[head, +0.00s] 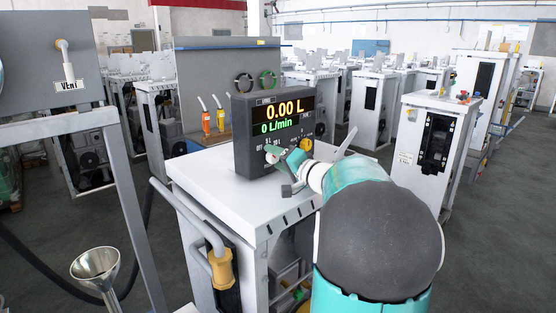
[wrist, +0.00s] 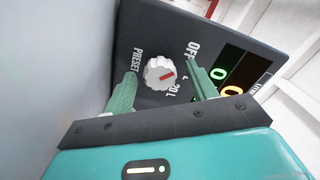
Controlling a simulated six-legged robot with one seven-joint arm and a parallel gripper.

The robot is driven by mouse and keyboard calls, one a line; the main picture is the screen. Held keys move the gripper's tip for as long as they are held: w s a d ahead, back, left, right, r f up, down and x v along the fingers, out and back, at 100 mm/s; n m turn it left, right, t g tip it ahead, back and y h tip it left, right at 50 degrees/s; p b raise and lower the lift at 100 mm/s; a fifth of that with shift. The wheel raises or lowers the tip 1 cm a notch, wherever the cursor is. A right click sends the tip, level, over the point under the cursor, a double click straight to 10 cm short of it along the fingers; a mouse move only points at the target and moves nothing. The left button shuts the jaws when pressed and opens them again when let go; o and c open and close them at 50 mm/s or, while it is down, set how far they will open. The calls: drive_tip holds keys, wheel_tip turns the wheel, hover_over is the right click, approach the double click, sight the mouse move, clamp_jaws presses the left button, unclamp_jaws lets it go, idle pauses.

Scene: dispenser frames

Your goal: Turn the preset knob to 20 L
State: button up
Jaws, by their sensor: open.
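The dispenser's dark control box (head: 243,135) stands on a white cabinet; its display (head: 287,115) reads 0.00 L and 0 L/min. In the head view my gripper (head: 284,158) is at the box's lower front and partly hides the knob area.
A yellow knob (head: 306,145) is on the box face, right of my gripper. The cabinet top (head: 215,172) is clear on the left.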

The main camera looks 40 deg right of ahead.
drive_tip(key=c, duration=1)
drive_tip(key=shift+m, duration=0.4)
drive_tip(key=m, duration=0.3)
drive_tip(key=shift+m, duration=0.3)
drive_tip(key=m, duration=0.4)
drive_tip(key=shift+m, duration=0.3)
drive_tip(key=m, duration=0.8)
drive_tip(key=shift+m, duration=0.4)
